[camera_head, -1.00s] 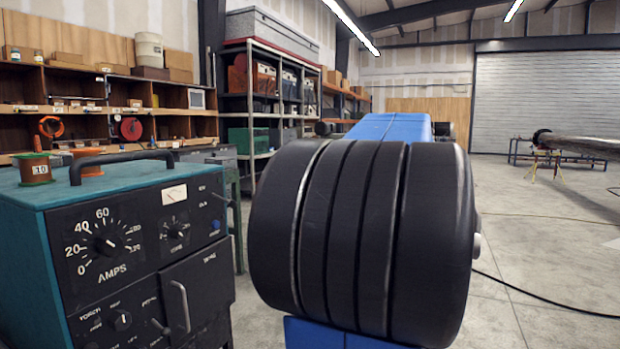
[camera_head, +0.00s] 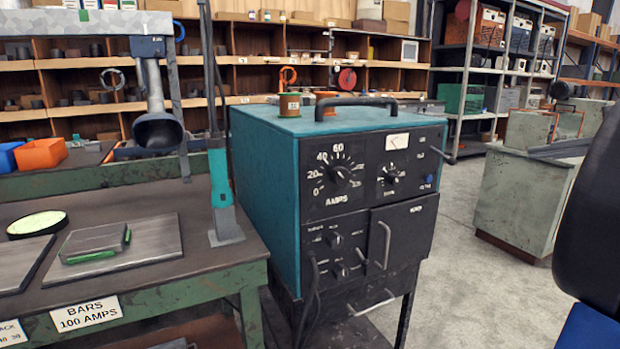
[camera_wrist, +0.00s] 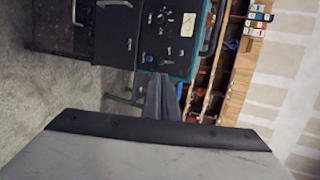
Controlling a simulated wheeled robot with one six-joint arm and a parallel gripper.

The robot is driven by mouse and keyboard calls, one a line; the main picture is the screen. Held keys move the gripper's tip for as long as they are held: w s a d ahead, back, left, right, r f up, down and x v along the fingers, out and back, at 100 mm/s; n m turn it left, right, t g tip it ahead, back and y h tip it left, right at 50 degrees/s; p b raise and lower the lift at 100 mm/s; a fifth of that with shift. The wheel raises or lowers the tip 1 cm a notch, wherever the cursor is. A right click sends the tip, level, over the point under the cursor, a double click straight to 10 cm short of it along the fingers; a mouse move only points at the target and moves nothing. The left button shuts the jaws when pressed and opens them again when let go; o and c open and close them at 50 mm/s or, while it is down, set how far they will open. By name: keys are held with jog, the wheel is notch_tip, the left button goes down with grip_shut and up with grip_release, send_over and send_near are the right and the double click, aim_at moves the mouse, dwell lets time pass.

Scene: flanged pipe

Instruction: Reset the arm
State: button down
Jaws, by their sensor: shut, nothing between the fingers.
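My gripper (camera_wrist: 163,98) shows in the wrist view as two narrow grey fingers pressed together beyond the dark edge of my wrist. It is shut and empty, and appears to touch nothing. The teal welding machine (camera_wrist: 150,45) lies beyond the fingertips in that view, turned on its side by the camera's roll. In the head view a dark, blue-based part of my own arm stands at the right edge. The gripper itself does not show there.
The teal welding machine (camera_head: 262,165) stands mid-picture beside the green workbench (camera_head: 170,292), which carries metal plates (camera_head: 140,250). A grey-green cabinet (camera_head: 520,200) stands to the right. Wooden shelves (camera_head: 240,68) line the back wall. Open concrete floor (camera_head: 450,290) lies between machine and cabinet.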

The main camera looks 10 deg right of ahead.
jog(key=s+a+f+n+g+h, duration=0.25)
jog(key=a+f+g, duration=0.35)
jog(key=a+f, duration=1.1)
jog(key=s+a+f+n+h, duration=0.2)
jog(key=s+f+n, duration=0.3)
jog(key=f, duration=0.3)
jog(key=s+a+f+n+h, duration=0.3)
jog(key=s+a+f+n, duration=0.1)
jog(key=f, duration=0.4)
jog(key=shift+s+a+f+n+g, duration=0.25)
jog(key=shift+s+a+n+g, duration=0.15)
jog(key=shift+s+a, duration=0.45)
jog(key=shift+d+r, duration=0.1)
jog(key=shift+d, duration=0.05)
